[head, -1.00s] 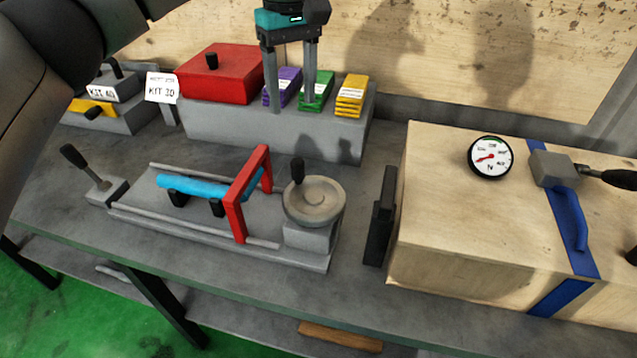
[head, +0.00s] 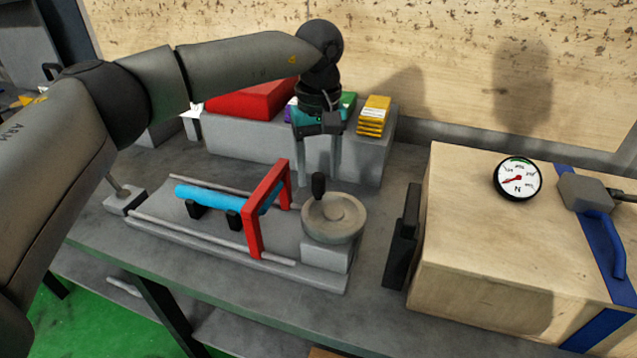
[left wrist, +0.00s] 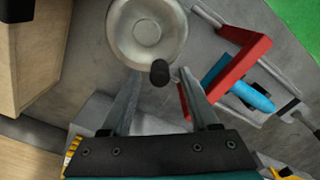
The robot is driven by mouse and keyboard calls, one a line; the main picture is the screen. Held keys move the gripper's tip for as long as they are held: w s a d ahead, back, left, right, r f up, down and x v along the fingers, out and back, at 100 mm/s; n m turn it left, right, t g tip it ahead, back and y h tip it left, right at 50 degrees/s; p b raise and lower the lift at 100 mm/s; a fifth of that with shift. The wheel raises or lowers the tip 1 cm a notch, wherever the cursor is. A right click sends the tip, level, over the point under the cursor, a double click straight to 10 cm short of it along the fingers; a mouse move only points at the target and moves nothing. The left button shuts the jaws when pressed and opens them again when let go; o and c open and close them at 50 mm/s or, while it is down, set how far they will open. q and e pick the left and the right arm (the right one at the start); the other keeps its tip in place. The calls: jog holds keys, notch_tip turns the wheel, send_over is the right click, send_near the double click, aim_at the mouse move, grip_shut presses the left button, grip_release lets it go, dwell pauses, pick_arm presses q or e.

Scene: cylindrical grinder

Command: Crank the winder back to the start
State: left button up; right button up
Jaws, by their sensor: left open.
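The winder is a grey round handwheel (head: 340,222) with an upright black crank knob (head: 318,186), on the right end of a grey bench fixture. The knob stands at the wheel's back left edge. In the left wrist view the wheel (left wrist: 146,32) and knob (left wrist: 160,72) also show. A red frame (head: 266,212) straddles the fixture's rails just left of the wheel. A blue cylinder (head: 212,198) lies on black supports, its right end by the frame. My left gripper (head: 318,180) is open, pointing down just behind the knob. In the wrist view the knob appears between its fingertips (left wrist: 158,74), with no contact visible.
A lever (head: 122,190) stands at the fixture's left end. Behind are a grey rack (head: 235,142), a red box (head: 250,100) and yellow packets (head: 374,115). A wooden crate (head: 480,260) with a gauge (head: 517,179) and blue strap stands right.

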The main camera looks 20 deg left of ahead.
pick_arm(q)
jog(key=shift+f, duration=1.25)
grip_shut()
